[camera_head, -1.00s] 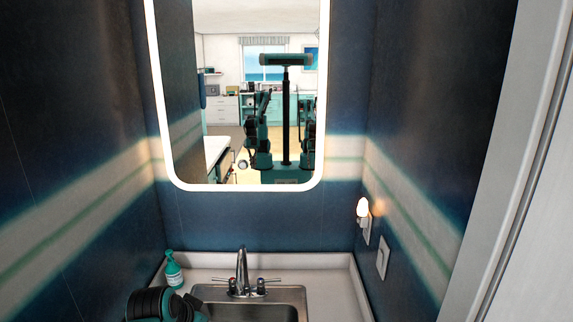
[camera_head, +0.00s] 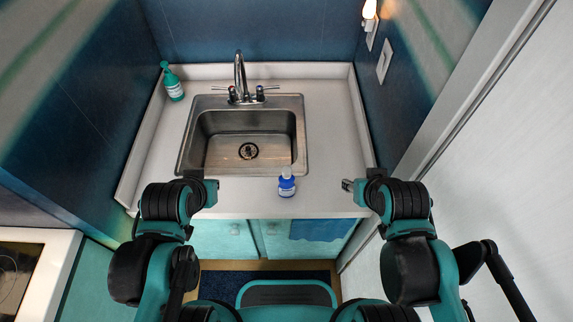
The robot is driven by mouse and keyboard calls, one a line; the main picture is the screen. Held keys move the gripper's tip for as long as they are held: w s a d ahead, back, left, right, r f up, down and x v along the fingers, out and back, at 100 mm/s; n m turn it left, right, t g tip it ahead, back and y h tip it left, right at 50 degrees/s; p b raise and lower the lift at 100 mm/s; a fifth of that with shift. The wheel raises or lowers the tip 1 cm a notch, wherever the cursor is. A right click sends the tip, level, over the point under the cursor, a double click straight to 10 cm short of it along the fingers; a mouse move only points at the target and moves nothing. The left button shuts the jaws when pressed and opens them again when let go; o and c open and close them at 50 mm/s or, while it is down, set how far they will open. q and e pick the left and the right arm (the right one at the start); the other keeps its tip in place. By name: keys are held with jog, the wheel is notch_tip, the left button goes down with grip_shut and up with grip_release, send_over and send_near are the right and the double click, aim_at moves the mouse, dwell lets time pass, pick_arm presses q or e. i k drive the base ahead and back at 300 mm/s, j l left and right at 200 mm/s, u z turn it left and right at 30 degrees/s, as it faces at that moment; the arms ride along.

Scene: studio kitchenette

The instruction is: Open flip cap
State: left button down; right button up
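A small blue bottle (camera_head: 287,187) with a white label and a pale cap (camera_head: 286,171) stands upright on the white counter, in front of the sink near its right corner. The cap looks closed, but it is too small to be sure. My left gripper (camera_head: 212,187) is over the counter's front part, left of the bottle and apart from it. My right gripper (camera_head: 347,185) is to the right of the bottle, also apart from it. Neither touches anything that I can see. Their fingers are too small to tell open from shut.
A steel sink (camera_head: 205,150) with a faucet (camera_head: 240,78) fills the counter's middle. A teal pump bottle (camera_head: 173,84) stands at the back left corner. Walls close in on both sides. A blue towel (camera_head: 322,229) hangs below the counter's front edge.

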aim_at(286, 170)
jog(key=k+j, duration=0.15)
jog(key=k, duration=0.35)
jog(key=k+j, duration=0.15)
jog(key=k, duration=0.3)
